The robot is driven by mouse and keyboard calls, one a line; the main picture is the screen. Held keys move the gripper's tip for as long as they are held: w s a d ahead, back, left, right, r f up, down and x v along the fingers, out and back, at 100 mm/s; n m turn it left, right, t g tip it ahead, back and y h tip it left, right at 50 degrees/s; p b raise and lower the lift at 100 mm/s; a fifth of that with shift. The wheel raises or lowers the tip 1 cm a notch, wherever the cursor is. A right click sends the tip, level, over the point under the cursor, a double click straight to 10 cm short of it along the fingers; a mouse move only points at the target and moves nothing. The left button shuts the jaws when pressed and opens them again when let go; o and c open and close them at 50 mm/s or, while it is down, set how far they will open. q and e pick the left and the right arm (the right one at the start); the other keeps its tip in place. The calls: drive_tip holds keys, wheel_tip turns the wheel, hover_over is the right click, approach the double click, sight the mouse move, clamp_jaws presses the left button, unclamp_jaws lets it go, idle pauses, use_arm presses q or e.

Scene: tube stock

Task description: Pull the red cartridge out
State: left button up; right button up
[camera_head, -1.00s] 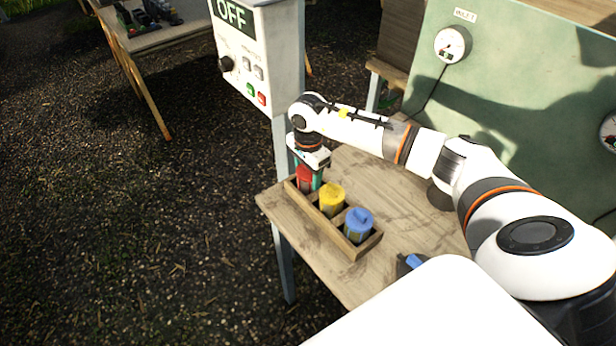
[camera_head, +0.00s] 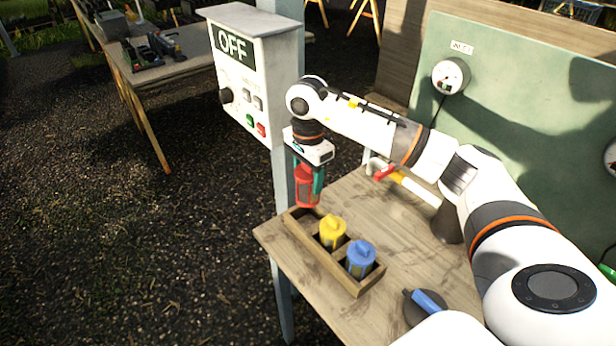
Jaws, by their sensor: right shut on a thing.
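The red cartridge (camera_head: 307,188) is held upright in my right gripper (camera_head: 308,178), just above the left end of the wooden rack (camera_head: 335,271). The left compartment under the cartridge looks empty. A yellow cartridge (camera_head: 333,231) stands in the middle compartment and a blue cartridge (camera_head: 361,258) in the right one. My left gripper is not in view.
A white control box (camera_head: 250,75) reading OFF stands on a post close behind the gripper. A green panel with gauges (camera_head: 520,120) stands behind.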

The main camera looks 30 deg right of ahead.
drive_tip(key=shift+r+p, duration=1.5)
drive_tip(key=shift+r, duration=0.95)
